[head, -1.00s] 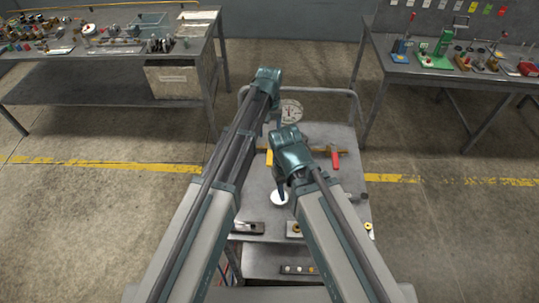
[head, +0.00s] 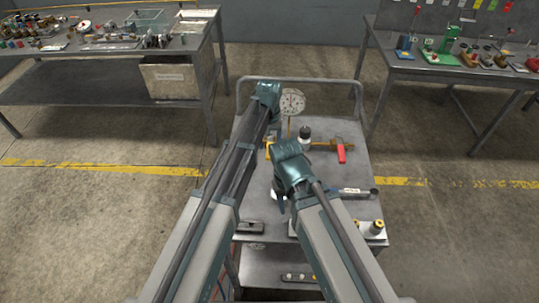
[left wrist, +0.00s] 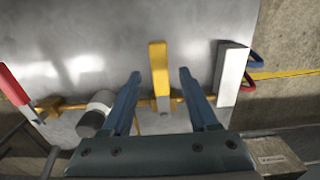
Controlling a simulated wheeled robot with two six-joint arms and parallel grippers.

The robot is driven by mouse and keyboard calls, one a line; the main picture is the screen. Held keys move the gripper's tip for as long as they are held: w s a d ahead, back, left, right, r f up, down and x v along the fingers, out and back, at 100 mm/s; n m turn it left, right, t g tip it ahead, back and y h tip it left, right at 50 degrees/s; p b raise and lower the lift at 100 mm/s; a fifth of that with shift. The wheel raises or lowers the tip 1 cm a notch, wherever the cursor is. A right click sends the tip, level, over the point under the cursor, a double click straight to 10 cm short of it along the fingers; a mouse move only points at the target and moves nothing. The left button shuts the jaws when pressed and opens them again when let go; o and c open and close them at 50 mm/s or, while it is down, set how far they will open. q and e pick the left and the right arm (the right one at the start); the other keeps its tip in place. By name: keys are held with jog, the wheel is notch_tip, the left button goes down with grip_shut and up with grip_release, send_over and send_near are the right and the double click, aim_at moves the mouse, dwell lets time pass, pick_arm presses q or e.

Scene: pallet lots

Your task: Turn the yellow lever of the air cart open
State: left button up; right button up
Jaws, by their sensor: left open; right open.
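The yellow lever (left wrist: 159,68) stands on a thin brass pipe (left wrist: 68,105) in the left wrist view. My left gripper (left wrist: 160,85) is open, with one blue finger on each side of the lever in that view. I cannot tell whether the fingers touch it. In the head view my left gripper (head: 270,116) is over the far left of the cart (head: 325,175), its fingers mostly hidden by its own body. My right gripper (head: 280,198) is open and empty above the cart's middle.
A round gauge (head: 292,102) stands at the cart's far end. A red lever (head: 341,153) is on the pipe's right. A dark and white cylinder (head: 304,135) is near the pipe. A pale block (left wrist: 232,72) stands beside my left fingers. Brass-topped parts (head: 377,227) lie near the front right.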

pick_arm(q)
notch_tip(320, 180, down, 2)
jog(key=shift+f+b, duration=0.15)
jog(key=shift+b, duration=0.5)
grip_shut()
dwell(1.0)
